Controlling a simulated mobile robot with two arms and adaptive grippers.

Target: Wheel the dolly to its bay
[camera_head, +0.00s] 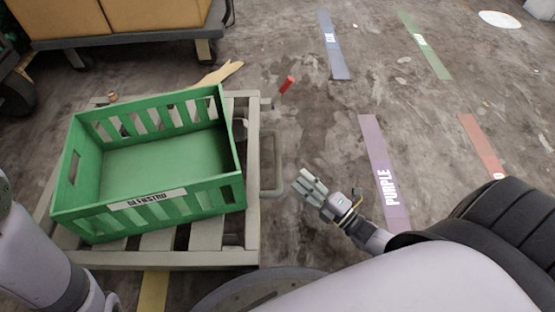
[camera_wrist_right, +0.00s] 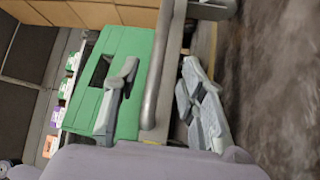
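The dolly (camera_head: 257,235) is a low grey slatted platform at the left in the head view. A green crate (camera_head: 210,197) with a white label stands on it. The dolly's bar handle (camera_head: 279,175) sticks out on its right side. My right gripper (camera_head: 307,184) is just right of the handle, apart from it in the head view. In the right wrist view its fingers are spread, and the handle (camera_wrist_right: 163,70) appears between them; contact is not clear. My left arm shows at the lower left, but its gripper is out of view.
Floor strips mark bays: purple (camera_head: 377,160), red (camera_head: 480,144), blue (camera_head: 334,45) and green (camera_head: 425,45). A cart with brown boxes (camera_head: 130,18) stands behind the dolly. A red cylinder (camera_head: 287,85) and a torn cardboard piece (camera_head: 220,74) lie nearby. Floor right of the dolly is mostly open.

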